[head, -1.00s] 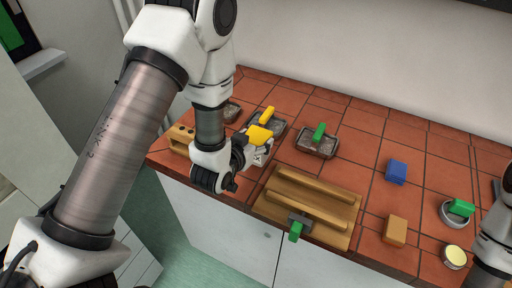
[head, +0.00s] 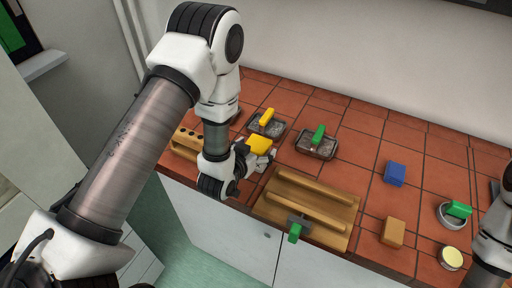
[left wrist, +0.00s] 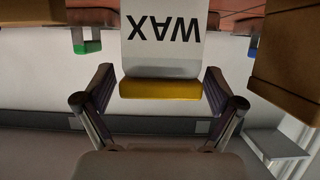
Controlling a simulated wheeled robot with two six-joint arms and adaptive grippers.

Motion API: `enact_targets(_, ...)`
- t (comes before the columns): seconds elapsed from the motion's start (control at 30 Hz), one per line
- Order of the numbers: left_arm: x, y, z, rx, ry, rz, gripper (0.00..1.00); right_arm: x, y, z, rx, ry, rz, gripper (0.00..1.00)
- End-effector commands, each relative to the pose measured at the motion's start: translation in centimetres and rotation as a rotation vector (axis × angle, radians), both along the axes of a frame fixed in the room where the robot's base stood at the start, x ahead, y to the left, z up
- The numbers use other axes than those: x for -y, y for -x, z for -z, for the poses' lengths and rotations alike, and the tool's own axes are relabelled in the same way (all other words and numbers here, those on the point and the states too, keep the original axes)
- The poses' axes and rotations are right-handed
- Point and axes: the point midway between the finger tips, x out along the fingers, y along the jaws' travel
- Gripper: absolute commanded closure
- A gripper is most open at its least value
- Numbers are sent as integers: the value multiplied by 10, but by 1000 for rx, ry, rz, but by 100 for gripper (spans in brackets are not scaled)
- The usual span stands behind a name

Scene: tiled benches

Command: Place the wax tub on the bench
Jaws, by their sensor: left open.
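The wax tub (left wrist: 165,45) is white with a yellow lid (left wrist: 160,89) and an upside-down WAX label in the left wrist view. In the head view its yellow lid (head: 259,144) shows at the bench's left part, and my left gripper hides most of its body. My left gripper (head: 264,160) is open at the tub, with a finger on each side of the lid in the left wrist view and gaps between. The tub's base is hidden, so its contact with the red-tiled bench (head: 362,142) cannot be told. My right gripper is out of view.
A wooden holed block (head: 187,142) stands left of the tub, and a ridged wooden board (head: 312,198) right of it. Trays with a yellow block (head: 267,116) and a green block (head: 318,133) lie behind. A blue block (head: 394,173) and a tan block (head: 393,232) are farther right.

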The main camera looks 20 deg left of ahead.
Motion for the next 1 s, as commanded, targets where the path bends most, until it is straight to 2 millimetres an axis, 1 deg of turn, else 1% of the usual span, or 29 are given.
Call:
enact_targets(0.17, 0, 0, -6, 0, 0, 0, 7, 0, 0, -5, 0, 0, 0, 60)
enact_targets(0.23, 0, 8, -4, -1, 0, 0, 7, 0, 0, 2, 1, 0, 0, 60)
enact_targets(0.37, -1, 32, -13, -2, 1, 0, 7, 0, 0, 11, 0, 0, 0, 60)
enact_targets(0.47, -2, 56, -21, -3, 1, 0, 7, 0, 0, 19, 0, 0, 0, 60)
enact_targets(0.5, -2, 64, -35, -7, 1, 1, 7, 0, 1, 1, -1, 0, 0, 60)
enact_targets(0.53, -2, 70, -40, -8, 1, 1, 7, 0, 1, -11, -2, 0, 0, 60)
enact_targets(0.63, -3, 89, -49, -8, 1, 0, 7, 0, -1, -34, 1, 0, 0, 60)
enact_targets(0.7, -3, 95, -51, -6, 0, 0, 7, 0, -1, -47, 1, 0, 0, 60)
enact_targets(0.83, -4, 107, -52, -5, 0, 0, 7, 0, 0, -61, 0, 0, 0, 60)
enact_targets(1.0, -4, 112, -49, -1, 0, 0, 7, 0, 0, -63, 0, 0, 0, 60)
